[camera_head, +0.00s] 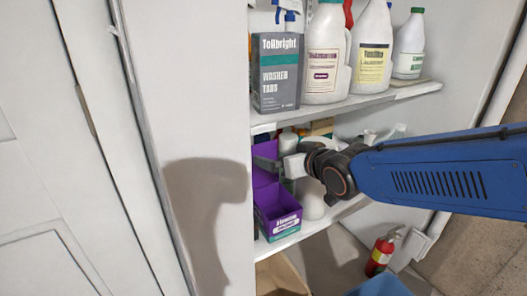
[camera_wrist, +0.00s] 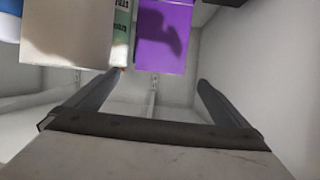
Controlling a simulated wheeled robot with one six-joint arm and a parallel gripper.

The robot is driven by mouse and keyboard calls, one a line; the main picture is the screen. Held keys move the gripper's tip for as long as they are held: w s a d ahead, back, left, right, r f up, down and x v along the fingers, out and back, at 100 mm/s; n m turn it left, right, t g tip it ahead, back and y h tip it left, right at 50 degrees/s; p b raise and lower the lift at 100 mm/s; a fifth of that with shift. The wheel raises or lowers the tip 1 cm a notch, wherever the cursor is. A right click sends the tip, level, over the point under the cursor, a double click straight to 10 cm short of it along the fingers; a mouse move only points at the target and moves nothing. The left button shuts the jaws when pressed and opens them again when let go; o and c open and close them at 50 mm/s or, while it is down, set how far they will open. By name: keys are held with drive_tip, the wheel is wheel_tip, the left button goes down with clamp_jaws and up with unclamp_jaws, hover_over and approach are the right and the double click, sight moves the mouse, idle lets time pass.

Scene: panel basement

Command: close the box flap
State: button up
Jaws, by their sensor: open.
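A purple open-topped box (camera_head: 278,212) with a white label stands on the lower shelf in the head view. Its purple flap (camera_head: 264,170) stands raised at the back left, partly covered by my gripper. My gripper (camera_head: 266,163) is above the box, close to the flap; the head view does not show clearly whether they touch. In the wrist view my gripper (camera_wrist: 160,82) has its two fingers wide apart with nothing between them. A flat purple face (camera_wrist: 163,40) with a shadow on it lies past the fingertips at the top; I cannot tell which part of the box it is.
The upper shelf (camera_head: 345,105) overhangs the lower one and holds a grey and teal tabs box (camera_head: 278,72) and several bottles. A white cabinet side (camera_head: 212,150) stands close on the left. A red extinguisher (camera_head: 382,252) and a blue container (camera_head: 382,287) are below.

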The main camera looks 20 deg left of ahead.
sight(262, 151)
drive_tip(key=x, duration=1.4)
drive_tip(key=shift+f, duration=0.15)
drive_tip(key=c, duration=1.2)
drive_tip(key=shift+o, duration=0.2)
